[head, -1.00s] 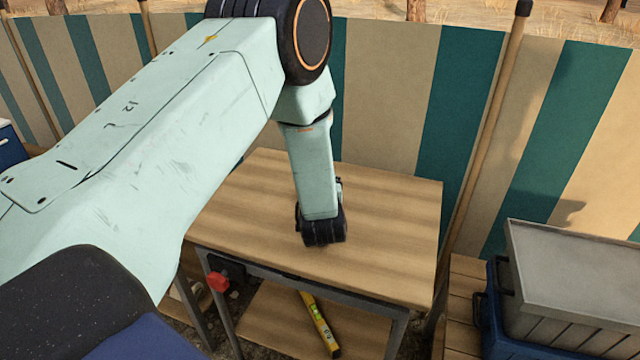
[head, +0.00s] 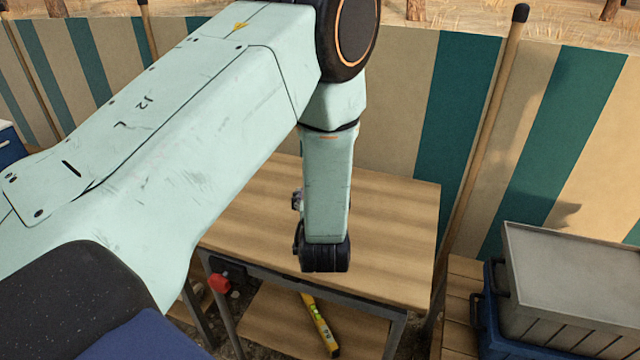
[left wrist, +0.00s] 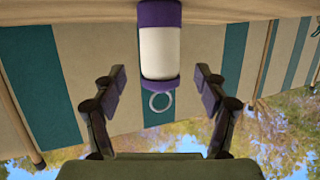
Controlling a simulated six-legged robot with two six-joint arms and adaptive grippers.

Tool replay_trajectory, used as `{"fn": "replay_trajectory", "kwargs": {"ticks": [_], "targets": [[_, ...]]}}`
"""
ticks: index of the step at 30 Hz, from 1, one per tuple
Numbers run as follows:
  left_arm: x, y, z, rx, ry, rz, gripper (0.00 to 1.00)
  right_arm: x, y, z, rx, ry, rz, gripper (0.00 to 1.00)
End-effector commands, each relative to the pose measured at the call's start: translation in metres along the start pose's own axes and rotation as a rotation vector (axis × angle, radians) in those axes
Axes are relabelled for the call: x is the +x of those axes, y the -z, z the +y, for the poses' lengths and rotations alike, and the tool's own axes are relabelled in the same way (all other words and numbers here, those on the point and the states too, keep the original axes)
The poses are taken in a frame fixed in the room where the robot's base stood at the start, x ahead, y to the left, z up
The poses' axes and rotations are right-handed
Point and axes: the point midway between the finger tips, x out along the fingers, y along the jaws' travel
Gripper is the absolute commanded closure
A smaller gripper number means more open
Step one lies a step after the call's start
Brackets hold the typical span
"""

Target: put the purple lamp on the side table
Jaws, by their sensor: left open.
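The purple lamp (left wrist: 160,50) shows in the left wrist view, top centre, with a cream middle, purple end caps and a ring handle. That view is upside down; the lamp looks upright, its base at the brown surface along the top edge. My left gripper (left wrist: 160,76) is open, one finger on each side of the lamp in the picture, with visible gaps. I cannot tell how far in front it is. In the head view the lamp and fingers are hidden behind my left arm, above the wooden side table (head: 395,225). My right gripper is not in view.
A yellow spirit level (head: 320,325) lies on the lower shelf, and a red knob (head: 219,282) sits at the table's front left. A grey-lidded box (head: 570,270) on a blue crate stands right. A striped windbreak (head: 405,100) stands behind. The tabletop's right side is clear.

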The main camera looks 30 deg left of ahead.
Motion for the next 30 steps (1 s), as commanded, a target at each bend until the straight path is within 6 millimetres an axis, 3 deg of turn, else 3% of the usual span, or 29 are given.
{"fn": "replay_trajectory", "kwargs": {"ticks": [4, 12, 30], "targets": [[-0.029, 0.002, 0.001, 0.006, -0.003, 0.002, 0.27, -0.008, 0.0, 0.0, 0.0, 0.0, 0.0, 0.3], [-0.051, 0.001, 0.001, 0.002, -0.001, 0.001, 0.27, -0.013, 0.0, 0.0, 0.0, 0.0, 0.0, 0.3], [-0.053, 0.0, 0.0, -0.001, 0.0, 0.001, 0.27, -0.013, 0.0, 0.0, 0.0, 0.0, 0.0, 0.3]]}}
